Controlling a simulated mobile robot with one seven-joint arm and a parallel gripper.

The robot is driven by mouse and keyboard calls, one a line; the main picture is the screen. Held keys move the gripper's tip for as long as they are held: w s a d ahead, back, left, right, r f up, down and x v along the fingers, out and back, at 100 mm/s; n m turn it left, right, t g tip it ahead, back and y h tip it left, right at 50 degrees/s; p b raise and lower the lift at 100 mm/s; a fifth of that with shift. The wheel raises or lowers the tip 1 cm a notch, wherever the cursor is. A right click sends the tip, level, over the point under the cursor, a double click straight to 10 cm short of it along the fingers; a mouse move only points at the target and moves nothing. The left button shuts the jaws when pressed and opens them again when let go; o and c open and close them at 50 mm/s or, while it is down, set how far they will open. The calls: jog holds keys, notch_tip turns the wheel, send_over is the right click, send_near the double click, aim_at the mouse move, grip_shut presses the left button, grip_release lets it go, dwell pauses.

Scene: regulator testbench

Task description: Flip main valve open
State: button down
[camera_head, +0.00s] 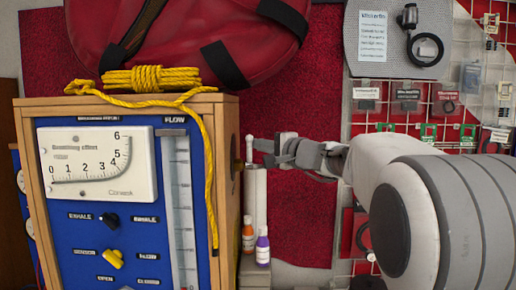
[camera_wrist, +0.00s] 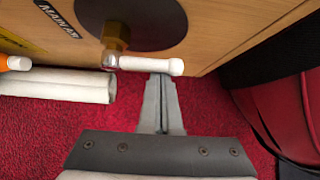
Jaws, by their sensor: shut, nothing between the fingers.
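The main valve sits on the wooden side of the testbench box. In the wrist view it has a white lever (camera_wrist: 150,65) reaching right from a brass fitting (camera_wrist: 117,38) on a dark round plate (camera_wrist: 145,20), near a partly visible "MAIN AIR" label (camera_wrist: 58,18). In the head view the white lever (camera_head: 249,149) stands upright beside the box's right side. My gripper (camera_head: 266,147) is shut and empty, with its tips close to the lever. In the wrist view the fingertips (camera_wrist: 162,78) meet the lever's lower edge; I cannot tell whether they touch.
The testbench (camera_head: 226,190) has a blue panel with a gauge (camera_head: 97,165) and knobs. Yellow rope (camera_head: 150,79) lies on top. Two small bottles (camera_head: 262,247) stand beside a white column below my gripper. A red bag (camera_head: 190,35) hangs behind; a tool grid (camera_head: 480,60) is right.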

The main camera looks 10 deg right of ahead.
jog(key=shift+s+f+b, duration=0.15)
jog(key=shift+b, duration=1)
jog(key=b, duration=0.2)
jog(key=shift+s+f+n+t+b, duration=0.15)
jog(key=shift+n+t+b, duration=0.15)
jog(key=shift+n+b, duration=0.1)
jog(key=shift+s+a+f+n+g+y+b, duration=0.15)
jog(key=shift+s+f+n+g+y+b, duration=0.55)
jog(key=shift+n+y+b, duration=3.2)
jog(key=shift+s+a+f+n+g+y+b, duration=0.3)
jog(key=shift+s+n+y+b, duration=1.4)
jog(key=shift+b, duration=4.2)
jog(key=shift+w+a+f+n+g+y+b, duration=0.1)
jog(key=shift+f+n+g+y+b, duration=0.5)
jog(key=shift+n+y+b, duration=2.65)
jog(key=shift+s+f+n+g+h+b, duration=0.15)
jog(key=shift+n+g+h+b, duration=0.7)
jog(key=shift+n+b, duration=0.65)
